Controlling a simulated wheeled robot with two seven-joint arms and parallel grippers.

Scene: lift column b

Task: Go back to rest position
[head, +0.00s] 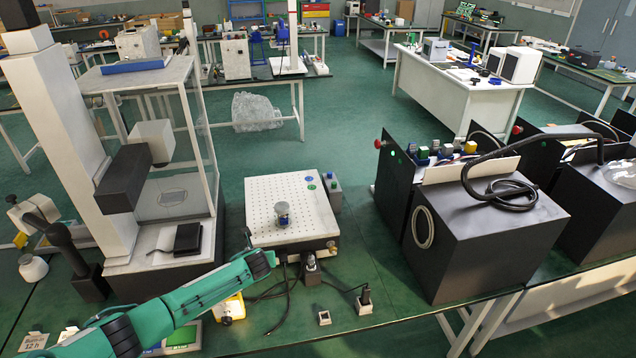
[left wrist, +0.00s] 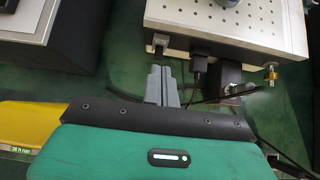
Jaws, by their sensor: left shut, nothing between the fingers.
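My left arm, green with black joints, comes in from the lower left in the head view. It reaches to the front left corner of a white perforated platform (head: 262,194). In the left wrist view my left gripper (left wrist: 162,70) shows its two grey fingers side by side, shut with nothing between them. The fingers point toward the front side of the platform (left wrist: 190,22), where black plugs and cables are. Whether they touch it I cannot tell. My right gripper is in neither view.
A small metal cylinder (head: 283,213) stands on the platform. A tall white-framed instrument (head: 60,130) is at the left. A black box (head: 480,240) with a hose stands at the right. A yellow-based device (head: 229,308) sits beside my arm. Black cables lie on the green tabletop (head: 410,297).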

